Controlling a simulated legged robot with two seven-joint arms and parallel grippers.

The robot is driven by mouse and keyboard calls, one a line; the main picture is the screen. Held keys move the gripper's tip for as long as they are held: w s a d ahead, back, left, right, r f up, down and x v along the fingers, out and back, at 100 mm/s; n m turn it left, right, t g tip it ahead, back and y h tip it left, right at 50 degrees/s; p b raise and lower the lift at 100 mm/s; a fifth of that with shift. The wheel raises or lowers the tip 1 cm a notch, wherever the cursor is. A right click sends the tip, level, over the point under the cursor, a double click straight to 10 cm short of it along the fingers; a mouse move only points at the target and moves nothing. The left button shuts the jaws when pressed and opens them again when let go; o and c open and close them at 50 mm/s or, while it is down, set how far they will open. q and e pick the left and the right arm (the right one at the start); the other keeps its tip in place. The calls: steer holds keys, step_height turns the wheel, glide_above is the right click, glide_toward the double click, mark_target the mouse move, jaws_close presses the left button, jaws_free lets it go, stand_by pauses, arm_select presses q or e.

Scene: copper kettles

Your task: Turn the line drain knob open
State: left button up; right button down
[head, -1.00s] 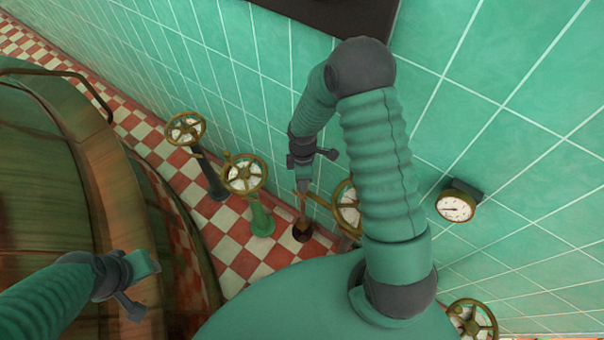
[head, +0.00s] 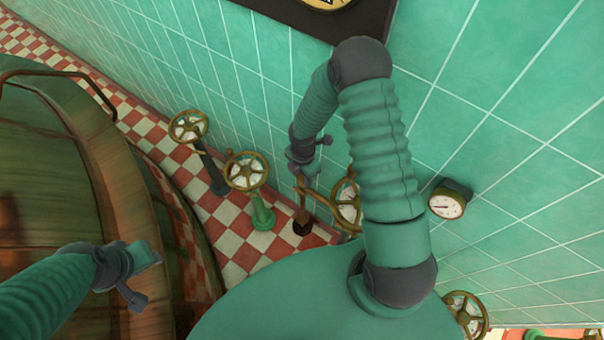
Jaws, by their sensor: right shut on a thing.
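A small brass-brown knob (head: 302,197) stands on a short post beside the tiled wall, and its dark foot rests on the checkered floor. I take it to be the line drain knob. My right gripper (head: 303,177) reaches down from above and is shut on the top of this knob. The fingers and wrist hide most of the knob's top, so its exact angle is hard to tell. My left gripper (head: 146,277) is at the lower left, open and empty, in front of the large copper kettle (head: 50,190).
Two spoked valve wheels, one on a dark post (head: 187,127) and one on a green post (head: 246,171), stand left of the knob. Another wheel (head: 347,204) is close on its right, partly behind my arm. A gauge (head: 447,203) and another wheel (head: 466,314) are farther right.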

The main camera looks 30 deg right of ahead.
steer(key=shift+w+d+r, duration=0.15)
steer(key=shift+w+d, duration=0.05)
steer(key=shift+w, duration=0.05)
steer(key=c, duration=1.2)
jaws_free()
steer(key=o, duration=0.3)
steer(key=shift+s, duration=0.1)
step_height(320, 180, up, 16)
steer(key=p, duration=0.1)
steer(key=shift+r, duration=0.25)
